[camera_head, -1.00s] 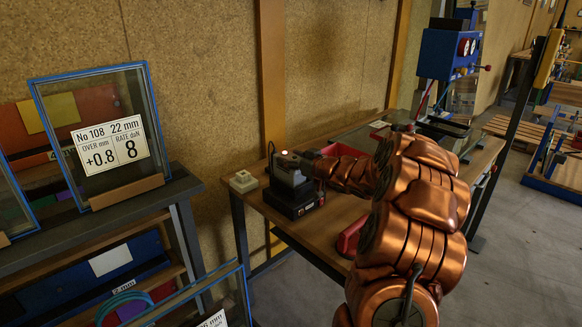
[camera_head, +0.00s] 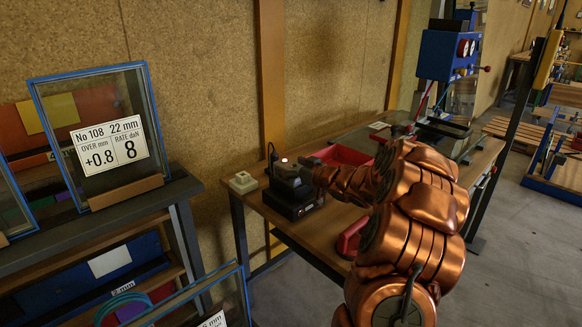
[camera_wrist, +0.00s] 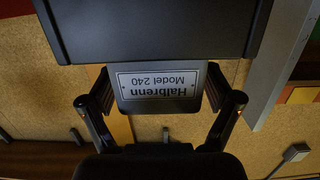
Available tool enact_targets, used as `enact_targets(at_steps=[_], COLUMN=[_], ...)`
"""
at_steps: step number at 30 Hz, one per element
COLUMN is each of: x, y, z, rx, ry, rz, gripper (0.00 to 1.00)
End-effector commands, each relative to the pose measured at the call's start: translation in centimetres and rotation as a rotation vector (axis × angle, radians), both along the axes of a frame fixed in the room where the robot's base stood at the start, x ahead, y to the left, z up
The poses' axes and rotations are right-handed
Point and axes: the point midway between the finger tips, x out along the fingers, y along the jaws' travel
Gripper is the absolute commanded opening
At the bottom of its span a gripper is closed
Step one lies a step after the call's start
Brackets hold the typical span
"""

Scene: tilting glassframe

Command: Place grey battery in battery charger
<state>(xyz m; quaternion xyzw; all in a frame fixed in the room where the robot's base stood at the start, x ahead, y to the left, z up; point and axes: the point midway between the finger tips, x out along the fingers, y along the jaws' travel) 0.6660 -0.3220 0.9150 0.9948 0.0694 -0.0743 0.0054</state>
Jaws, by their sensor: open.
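The charger (camera_head: 291,204) is a black box near the left end of the bench. In the wrist view, a grey part (camera_wrist: 160,103) with an upside-down "Halbrenn Model 240" plate lies between my open fingers, below a wider dark grey body (camera_wrist: 155,35). My gripper (camera_wrist: 170,100) has one finger on each side of this part, close to it. In the head view it is mostly hidden beside the block.
A cream box (camera_head: 242,182) stands left of the charger. A red tray (camera_head: 343,155) lies behind my arm, and another red item (camera_head: 351,238) is at the bench's front edge. A blue-framed glass panel (camera_head: 105,135) stands on the rack at left.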

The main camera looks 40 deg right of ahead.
Motion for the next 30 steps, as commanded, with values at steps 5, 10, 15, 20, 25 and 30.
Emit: enact_targets(at_steps=[5,10,15,20,25,30], x=[0.0,-0.2,-2.0,-4.3,-6.7,-8.9], y=[0.0,-0.1,-0.4,-0.8,-1.0,-1.4], z=[0.0,0.3,0.4,1.0,1.2,1.5], rx=[0.0,0.001,0.002,-0.001,0.001,0.0], ry=[0.0,0.0,0.002,-0.001,0.001,0.002], rz=[0.0,-0.001,-0.003,-0.003,-0.002,-0.004], gripper=[0.9,0.9,0.9,0.9,0.9,0.9])
